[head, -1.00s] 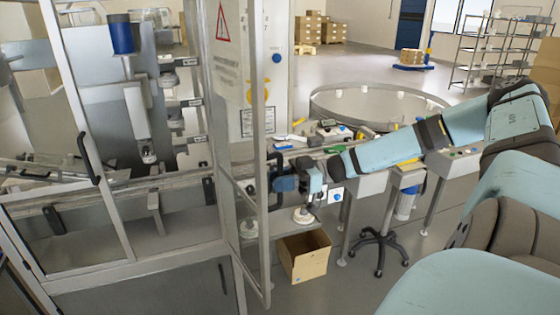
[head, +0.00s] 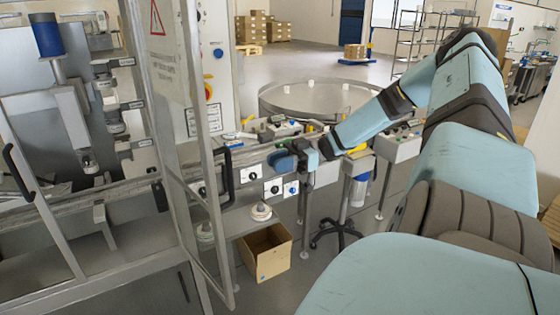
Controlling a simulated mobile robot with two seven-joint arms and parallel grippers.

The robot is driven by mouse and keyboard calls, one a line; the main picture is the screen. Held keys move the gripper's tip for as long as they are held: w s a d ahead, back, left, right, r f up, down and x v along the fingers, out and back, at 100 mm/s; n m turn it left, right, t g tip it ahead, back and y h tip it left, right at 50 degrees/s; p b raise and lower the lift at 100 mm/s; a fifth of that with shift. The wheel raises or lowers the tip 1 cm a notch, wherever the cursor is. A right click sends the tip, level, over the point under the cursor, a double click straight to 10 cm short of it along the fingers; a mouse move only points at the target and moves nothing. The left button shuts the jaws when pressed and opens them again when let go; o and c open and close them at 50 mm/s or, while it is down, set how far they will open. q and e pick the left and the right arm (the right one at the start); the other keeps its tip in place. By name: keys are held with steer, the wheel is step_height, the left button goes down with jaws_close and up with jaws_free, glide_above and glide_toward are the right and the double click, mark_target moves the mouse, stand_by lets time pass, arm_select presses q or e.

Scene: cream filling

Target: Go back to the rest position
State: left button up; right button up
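My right arm comes in from the right edge and reaches across to the machine's front. My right gripper (head: 284,161) is at its end, pointing left, in front of the conveyor and its row of control knobs. It stands to the right of the black handle (head: 226,176) of the glazed door, with a visible gap between them. I see nothing held, but the fingers are small and seen from behind, so their opening is unclear. The door (head: 210,230) stands swung out toward me. My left arm and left gripper are out of view.
A cardboard box (head: 266,252) sits on the floor below the gripper. A round metal table (head: 318,97) stands behind my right forearm. The machine's enclosure (head: 75,285) fills the left. Open floor lies to the right of the box and behind the round table.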

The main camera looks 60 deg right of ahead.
steer(key=shift+s+d, duration=0.1)
steer(key=shift+d, duration=0.15)
stand_by(0.4)
steer(key=w+a+f+m+p, duration=0.1)
steer(key=w+a+f+p, duration=0.1)
steer(key=a+f, duration=1.9)
steer(key=s+a+f+m+h+p, duration=0.1)
steer(key=s+a+f+m+h, duration=0.1)
steer(key=a, duration=0.5)
steer(key=s+a+f+m+h, duration=0.3)
steer(key=s+a+f+h, duration=0.1)
steer(key=a+f+h, duration=0.2)
steer(key=s+a+f+m+t+h+p, duration=0.1)
steer(key=s+a+f+m+h, duration=0.1)
steer(key=a, duration=0.7)
steer(key=shift+s+f+h+p, duration=0.35)
steer(key=shift+s+f+h, duration=0.15)
steer(key=shift+f+h, duration=0.45)
